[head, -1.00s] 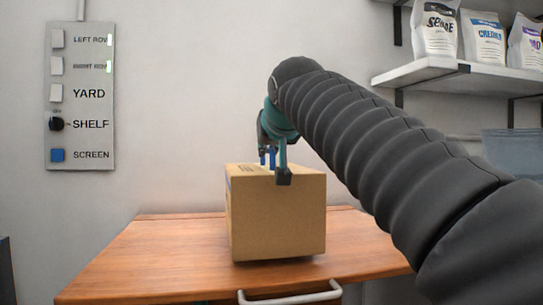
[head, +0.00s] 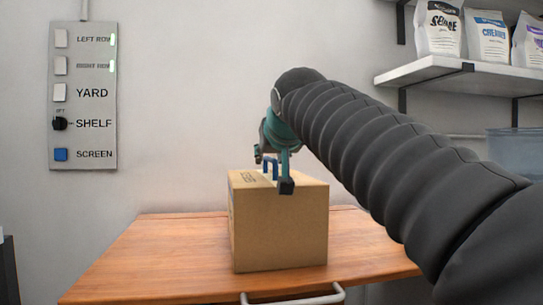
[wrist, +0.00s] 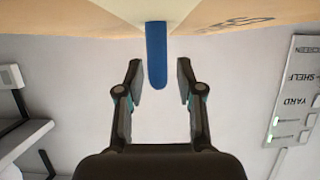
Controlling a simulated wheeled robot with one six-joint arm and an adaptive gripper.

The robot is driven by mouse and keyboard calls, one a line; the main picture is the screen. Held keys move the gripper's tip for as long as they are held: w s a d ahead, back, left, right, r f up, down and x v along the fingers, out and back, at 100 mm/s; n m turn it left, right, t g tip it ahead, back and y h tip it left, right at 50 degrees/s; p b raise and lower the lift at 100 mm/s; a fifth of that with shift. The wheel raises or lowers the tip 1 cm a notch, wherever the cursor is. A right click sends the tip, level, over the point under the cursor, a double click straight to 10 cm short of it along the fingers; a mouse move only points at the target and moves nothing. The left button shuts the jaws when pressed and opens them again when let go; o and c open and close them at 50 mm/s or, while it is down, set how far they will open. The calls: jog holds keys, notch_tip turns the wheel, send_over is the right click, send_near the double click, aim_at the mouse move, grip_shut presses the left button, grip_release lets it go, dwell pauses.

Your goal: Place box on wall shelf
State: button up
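The cardboard box (head: 280,232) stands upright on the wooden table (head: 165,262). A blue handle (head: 268,167) rises from its top. My gripper (head: 272,172) is at the top of the box, around the handle. In the wrist view, the blue handle (wrist: 157,55) lies between the two fingers of my gripper (wrist: 158,78), with a gap on each side, so the fingers are open. The near finger covers a little of the box's top front edge in the head view. The wall shelf (head: 465,75) is at the upper right and carries several bags.
A wall panel (head: 83,95) with switches labelled YARD, SHELF and SCREEN is at left. White bags (head: 438,30) line the visible part of the shelf. A translucent bin (head: 512,155) stands below it at right. The table is clear left of the box.

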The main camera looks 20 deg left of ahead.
jog(key=v, duration=1.2)
jog(key=shift+b, duration=0.4)
jog(key=s+d+f+m+g+h, duration=0.1)
jog(key=d+f+m+g+h, duration=0.2)
jog(key=d+f, duration=1.7)
jog(key=s+d+f+m+g+h, duration=0.1)
jog(key=s+d+f, duration=0.3)
jog(key=f, duration=0.5)
jog(key=s+d+f+m+g+h, duration=0.1)
jog(key=s+d+f, duration=0.3)
jog(key=f, duration=0.5)
jog(key=s+d+f+m+h, duration=0.1)
jog(key=s+d+f, duration=0.3)
jog(key=f, duration=0.5)
jog(key=s+h, duration=0.1)
jog(key=s, duration=0.1)
jog(key=shift+s+f+g, duration=0.3)
jog(key=shift+s+g, duration=0.05)
jog(key=shift+g, duration=0.05)
jog(key=shift+d, duration=0.1)
